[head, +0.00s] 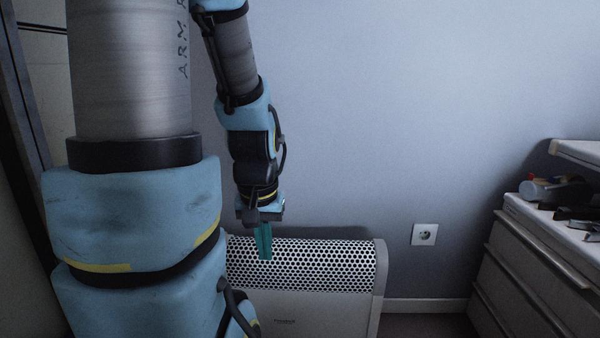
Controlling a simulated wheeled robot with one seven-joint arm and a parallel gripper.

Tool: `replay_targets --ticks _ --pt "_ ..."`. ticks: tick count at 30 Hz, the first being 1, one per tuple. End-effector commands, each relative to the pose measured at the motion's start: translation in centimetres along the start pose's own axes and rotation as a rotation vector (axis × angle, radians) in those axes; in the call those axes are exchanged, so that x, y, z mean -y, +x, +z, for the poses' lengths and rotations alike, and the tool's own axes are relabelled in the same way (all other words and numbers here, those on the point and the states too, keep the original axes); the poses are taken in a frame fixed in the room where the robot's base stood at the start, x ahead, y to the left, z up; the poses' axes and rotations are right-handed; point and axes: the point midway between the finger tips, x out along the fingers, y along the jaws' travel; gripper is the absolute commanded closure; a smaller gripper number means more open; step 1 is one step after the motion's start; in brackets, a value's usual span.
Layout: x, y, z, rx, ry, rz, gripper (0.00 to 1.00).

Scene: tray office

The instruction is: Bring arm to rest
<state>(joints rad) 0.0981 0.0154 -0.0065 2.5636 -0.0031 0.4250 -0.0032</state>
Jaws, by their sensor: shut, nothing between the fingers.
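My gripper (264,242) hangs at the end of my arm, left of the picture's middle, with its teal fingers pointing down. The fingers are together with nothing between them. In the picture they overlap the perforated top of a white heater (325,262); I cannot tell how far apart the two are. My arm's large links fill the left side of the view and hide part of the heater's left end.
A pale blue wall (400,110) with a power socket (424,235) stands behind. At the right is a white drawer cabinet (530,262) with several small items on top, under a shelf edge (578,151). A dark frame (22,110) stands at the far left.

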Motion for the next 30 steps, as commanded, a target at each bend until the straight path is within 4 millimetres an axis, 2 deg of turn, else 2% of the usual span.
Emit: replay_targets --ticks 1,8,30 --pt "-0.1 -2.0 -0.3 0.001 0.002 0.001 1.0" --pt "-0.1 -6.9 -1.1 -0.001 0.001 0.001 1.0" --pt "-0.2 -29.1 -4.2 -0.002 0.001 0.001 1.0"
